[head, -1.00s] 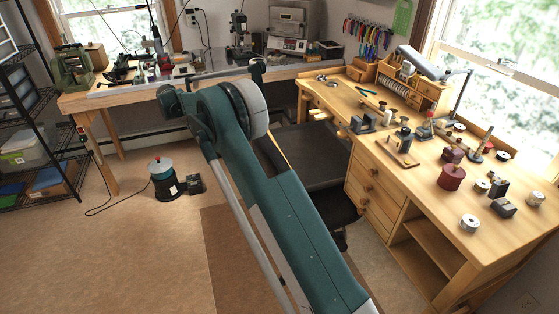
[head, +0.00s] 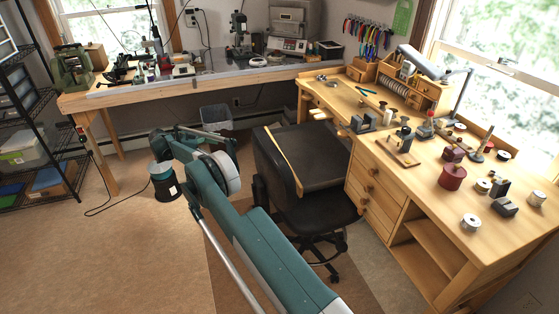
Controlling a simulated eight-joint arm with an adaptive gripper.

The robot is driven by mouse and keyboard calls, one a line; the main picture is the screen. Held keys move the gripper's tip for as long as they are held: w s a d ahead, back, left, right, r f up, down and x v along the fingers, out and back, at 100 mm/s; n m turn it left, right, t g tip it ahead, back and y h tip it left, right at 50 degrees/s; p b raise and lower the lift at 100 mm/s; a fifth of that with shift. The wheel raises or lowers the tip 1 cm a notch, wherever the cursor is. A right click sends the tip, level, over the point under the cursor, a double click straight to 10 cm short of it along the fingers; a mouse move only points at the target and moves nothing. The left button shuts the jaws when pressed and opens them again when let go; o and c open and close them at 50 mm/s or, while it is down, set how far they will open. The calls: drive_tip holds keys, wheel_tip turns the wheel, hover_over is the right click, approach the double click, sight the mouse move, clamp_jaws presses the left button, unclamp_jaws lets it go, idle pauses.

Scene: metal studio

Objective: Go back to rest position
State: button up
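My teal and grey arm rises from the bottom right of the head view to a bent joint left of the black chair. Nothing held can be seen.
A black office chair (head: 308,165) stands close right of my arm. A wooden workbench (head: 440,190) with tools and small pots is at right. A long bench (head: 120,97) runs along the back.

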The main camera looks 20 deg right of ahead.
drive_tip(key=shift+a+f, duration=0.15)
drive_tip(key=shift+f, duration=0.45)
drive_tip(key=x, duration=1)
drive_tip(key=shift+p, duration=0.4)
drive_tip(key=shift+r, duration=0.1)
idle(0.7)
drive_tip(key=v, duration=1)
drive_tip(key=shift+b, duration=0.4)
